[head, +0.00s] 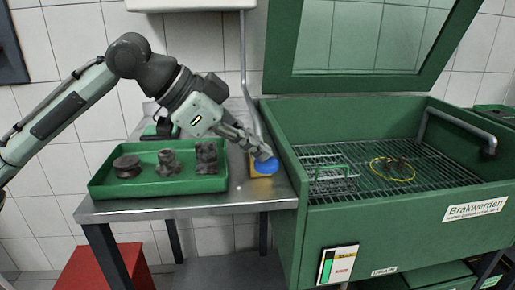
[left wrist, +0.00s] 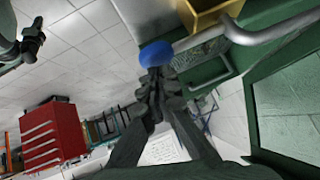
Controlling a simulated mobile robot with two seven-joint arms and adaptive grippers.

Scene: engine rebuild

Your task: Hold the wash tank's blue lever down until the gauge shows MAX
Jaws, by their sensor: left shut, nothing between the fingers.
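The wash tank (head: 400,225) is a green open tub with a raised lid, at the right of the head view. The blue knob of the lever (head: 266,167) sits at the tank's left side, by a yellow housing (head: 256,170). My left gripper (head: 263,153) is shut and empty, with its fingertips at the knob's top, apparently touching it. In the left wrist view the blue knob (left wrist: 156,53) is right at the tips of my left gripper (left wrist: 157,76). The gauge (head: 337,264) on the tank front shows a green bar; its small lettering is hard to read.
A green tray (head: 150,187) with several dark engine parts stands on the metal table (head: 235,200) left of the lever. A wire rack and a yellow ring (head: 392,169) lie inside the tank. A red cabinet (left wrist: 52,135) shows in the left wrist view.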

